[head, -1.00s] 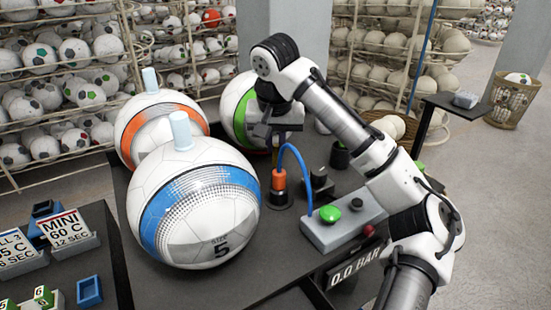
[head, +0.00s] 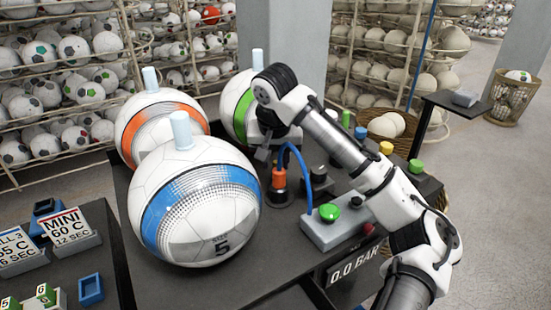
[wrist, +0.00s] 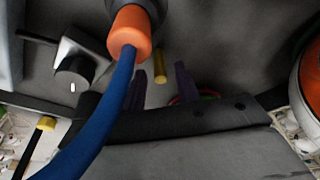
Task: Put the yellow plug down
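A slim yellow plug (wrist: 160,66) shows in the wrist view on the dark table, between the tips of my gripper (wrist: 160,76). The two dark fingers stand apart, with a gap on each side of the plug, so my gripper is open and empty. In the head view my gripper (head: 263,157) is low over the table, between the blue-banded ball (head: 205,205) and the orange hose fitting (head: 279,178). The plug is hidden there. A separate yellow cap (head: 385,148) stands at the right of the table, also seen in the wrist view (wrist: 46,123).
The blue hose (wrist: 95,125) and its orange fitting are close to my gripper. A button box (head: 335,222) stands in front. The orange-banded ball (head: 150,118) and green-banded ball (head: 238,105) are behind. Blue (head: 361,132) and green (head: 416,165) caps stand at the right.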

